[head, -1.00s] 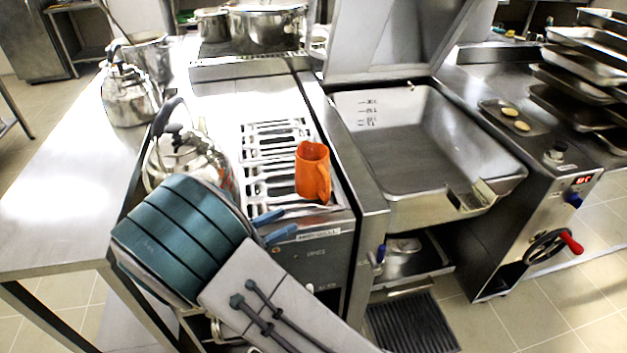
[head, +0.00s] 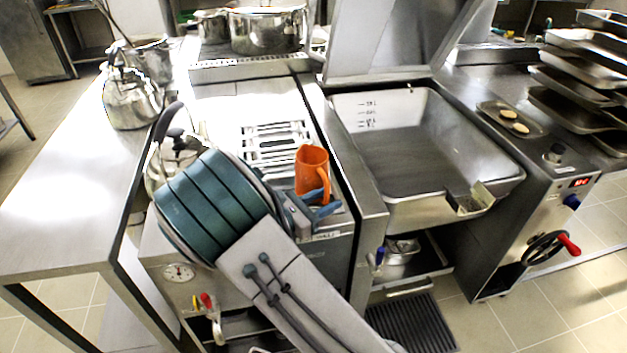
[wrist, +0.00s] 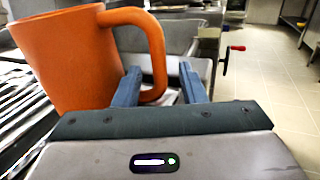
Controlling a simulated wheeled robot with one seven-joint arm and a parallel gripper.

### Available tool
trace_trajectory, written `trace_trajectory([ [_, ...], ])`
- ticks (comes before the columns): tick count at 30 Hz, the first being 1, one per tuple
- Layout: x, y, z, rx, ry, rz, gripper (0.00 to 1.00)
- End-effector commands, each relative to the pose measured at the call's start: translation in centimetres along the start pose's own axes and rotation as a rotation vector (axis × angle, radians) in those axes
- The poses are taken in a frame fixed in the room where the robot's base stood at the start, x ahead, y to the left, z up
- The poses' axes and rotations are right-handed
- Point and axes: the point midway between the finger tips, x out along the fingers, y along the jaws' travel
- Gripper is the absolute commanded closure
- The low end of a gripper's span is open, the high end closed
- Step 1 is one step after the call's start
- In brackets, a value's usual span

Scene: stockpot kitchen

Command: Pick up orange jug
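The orange jug (head: 311,170) stands upright on the slatted grate of the steel cooking unit, its handle toward the front right. In the wrist view the jug (wrist: 68,62) fills the left side, with its handle (wrist: 152,50) reaching toward my gripper. My gripper (head: 322,207) is close in front of the jug in the head view. In the wrist view its two blue fingers (wrist: 161,88) are spread apart. The lower part of the handle lies by the left finger; I cannot tell if they touch.
Steel kettles (head: 134,98) stand left of the grate (head: 272,142). A wide steel pan basin (head: 420,140) with a raised lid is to the right. A stockpot (head: 267,30) stands behind. Stacked trays (head: 580,75) are at far right.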

Motion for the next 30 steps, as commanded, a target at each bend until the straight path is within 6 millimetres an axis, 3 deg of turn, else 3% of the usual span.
trace_trajectory([
  [8, 0.8, 0.0, -0.1, -0.001, 0.0, 0.001, 0.62],
  [12, 0.8, 0.0, 0.0, 0.0, 0.0, 0.001, 0.98],
  [13, 0.8, 0.0, 0.0, -0.001, 0.0, 0.001, 1.0],
  [24, 0.8, 0.0, 0.2, 0.0, 0.0, 0.0, 1.0],
  [30, 0.8, 0.0, 1.5, 0.002, 0.001, 0.0, 1.0],
])
